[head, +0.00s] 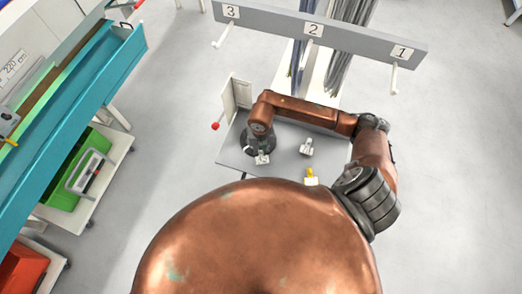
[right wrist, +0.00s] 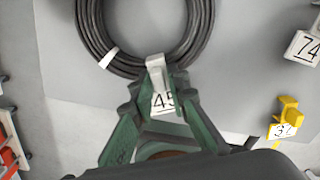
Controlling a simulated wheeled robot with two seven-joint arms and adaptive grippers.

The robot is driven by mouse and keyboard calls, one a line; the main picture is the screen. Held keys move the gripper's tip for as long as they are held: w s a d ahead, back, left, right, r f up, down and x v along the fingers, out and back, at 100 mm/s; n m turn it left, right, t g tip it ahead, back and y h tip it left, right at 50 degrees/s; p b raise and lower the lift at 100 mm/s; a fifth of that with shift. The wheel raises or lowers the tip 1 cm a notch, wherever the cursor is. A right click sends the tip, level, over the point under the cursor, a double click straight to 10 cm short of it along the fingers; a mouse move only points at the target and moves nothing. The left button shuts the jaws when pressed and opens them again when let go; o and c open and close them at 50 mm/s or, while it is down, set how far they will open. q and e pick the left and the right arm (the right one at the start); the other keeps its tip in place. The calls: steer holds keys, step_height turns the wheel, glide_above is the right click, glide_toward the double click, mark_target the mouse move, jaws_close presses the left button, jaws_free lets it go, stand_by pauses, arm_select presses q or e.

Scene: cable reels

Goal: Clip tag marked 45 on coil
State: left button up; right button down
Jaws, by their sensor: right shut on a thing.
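The black coil (right wrist: 92,30) lies on the grey table and fills the top middle of the right wrist view; a white band wraps its lower left. In the head view the coil (head: 270,143) is partly hidden by my right arm. My right gripper (right wrist: 162,88) is shut on the white tag marked 45 (right wrist: 163,103). The tag's clip end overlaps the coil's near rim; I cannot tell whether it grips the strands. In the head view this tag (head: 262,159) shows at the coil's near edge. My left gripper is not in view.
A white tag marked 74 (right wrist: 304,48) and a yellow-clipped tag (right wrist: 284,128), its number partly unclear, lie to the right. Behind the table (head: 232,158) stands a grey rail (head: 265,18) with numbered hooks and hanging cables. A teal shelf (head: 100,85) is at left.

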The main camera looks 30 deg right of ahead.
steer(key=shift+s+f, duration=0.35)
steer(key=shift+f, duration=0.2)
steer(key=c, duration=1.8)
jaws_free()
steer(key=shift+w+f, duration=0.1)
steer(key=shift+w, duration=0.05)
steer(key=o, duration=0.6)
steer(key=shift+w+r, duration=0.1)
steer(key=shift+r, duration=0.1)
steer(key=shift+r, duration=0.15)
